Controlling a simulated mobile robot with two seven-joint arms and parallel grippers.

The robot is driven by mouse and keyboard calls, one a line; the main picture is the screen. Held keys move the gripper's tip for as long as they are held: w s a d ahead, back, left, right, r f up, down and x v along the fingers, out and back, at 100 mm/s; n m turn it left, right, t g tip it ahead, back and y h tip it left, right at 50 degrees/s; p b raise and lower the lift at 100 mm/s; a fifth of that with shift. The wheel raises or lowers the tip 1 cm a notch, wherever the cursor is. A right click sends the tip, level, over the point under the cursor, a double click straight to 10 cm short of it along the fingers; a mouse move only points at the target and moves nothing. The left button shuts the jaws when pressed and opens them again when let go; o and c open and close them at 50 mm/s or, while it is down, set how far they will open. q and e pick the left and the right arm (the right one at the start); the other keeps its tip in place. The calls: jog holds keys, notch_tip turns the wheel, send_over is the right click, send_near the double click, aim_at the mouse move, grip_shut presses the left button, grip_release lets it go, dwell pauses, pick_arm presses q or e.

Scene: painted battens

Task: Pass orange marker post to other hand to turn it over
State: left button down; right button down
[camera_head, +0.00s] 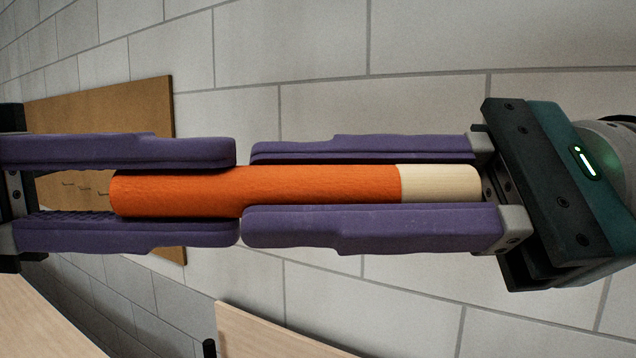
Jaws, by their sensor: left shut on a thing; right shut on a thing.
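The orange marker post (290,186) lies level across the picture, held up in the air between both grippers. Most of it is orange; its right end is a pale cream band (440,183). The fingertips of the two grippers nearly meet near the middle of the post.
Behind is a grey block wall (420,40) with a brown board (150,100) on it. Pale wooden surfaces show at the lower left (40,320) and at the bottom middle (270,340). A small dark upright piece (209,348) stands at the bottom edge.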

aim_at(469, 191)
jog(key=c, duration=0.6)
grip_release()
pick_arm(q)
jog(key=shift+f, duration=0.3)
pick_arm(e)
jog(key=shift+d+f, duration=0.1)
jog(key=shift+d, duration=0.05)
jog(key=d+b, duration=0.7)
jog(key=shift+d+b, duration=0.1)
jog(key=shift+b, duration=0.2)
pick_arm(q)
notch_tip(469, 191, down, 7)
